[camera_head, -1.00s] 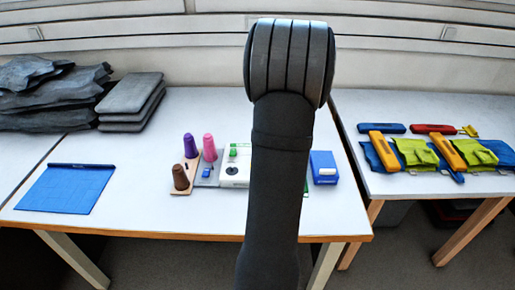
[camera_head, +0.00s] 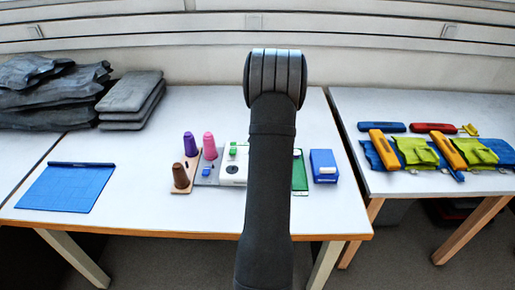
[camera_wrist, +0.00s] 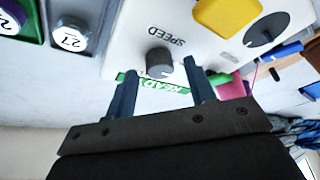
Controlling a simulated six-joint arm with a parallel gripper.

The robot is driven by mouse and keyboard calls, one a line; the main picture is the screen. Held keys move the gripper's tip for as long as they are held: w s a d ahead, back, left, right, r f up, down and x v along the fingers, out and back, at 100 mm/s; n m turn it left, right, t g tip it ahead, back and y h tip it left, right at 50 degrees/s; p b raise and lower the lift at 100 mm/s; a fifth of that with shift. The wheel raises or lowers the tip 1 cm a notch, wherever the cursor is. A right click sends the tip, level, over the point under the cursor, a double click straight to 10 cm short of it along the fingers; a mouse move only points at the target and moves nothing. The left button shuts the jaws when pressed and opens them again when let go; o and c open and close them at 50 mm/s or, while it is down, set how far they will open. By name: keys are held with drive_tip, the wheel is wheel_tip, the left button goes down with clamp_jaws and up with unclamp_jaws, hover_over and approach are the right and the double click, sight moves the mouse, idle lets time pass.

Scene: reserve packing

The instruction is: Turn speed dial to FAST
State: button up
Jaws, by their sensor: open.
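The speed dial (camera_wrist: 160,60) is a dark grey round knob on a white panel in the wrist view, with the word SPEED printed upside down beside it. My gripper (camera_wrist: 158,70) is open, its two dark fingers pointing at the panel, one on each side of the dial in the picture. A gap shows on both sides of the dial; how close the fingertips are in depth I cannot tell. No FAST mark is readable. In the head view, the white machine (camera_head: 230,177) is partly hidden by my arm, and my gripper is hidden too.
In the wrist view, a black round dial (camera_wrist: 266,29) and a yellow part (camera_wrist: 226,15) sit beside the speed dial. A green READY label (camera_wrist: 170,87) shows between the fingers. Thread cones (camera_head: 191,144) stand left of the machine; a blue box (camera_head: 323,166) stands right.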

drive_tip(key=shift+w+a+f, duration=0.1)
drive_tip(key=shift+f, duration=0.2)
drive_tip(key=c, duration=1)
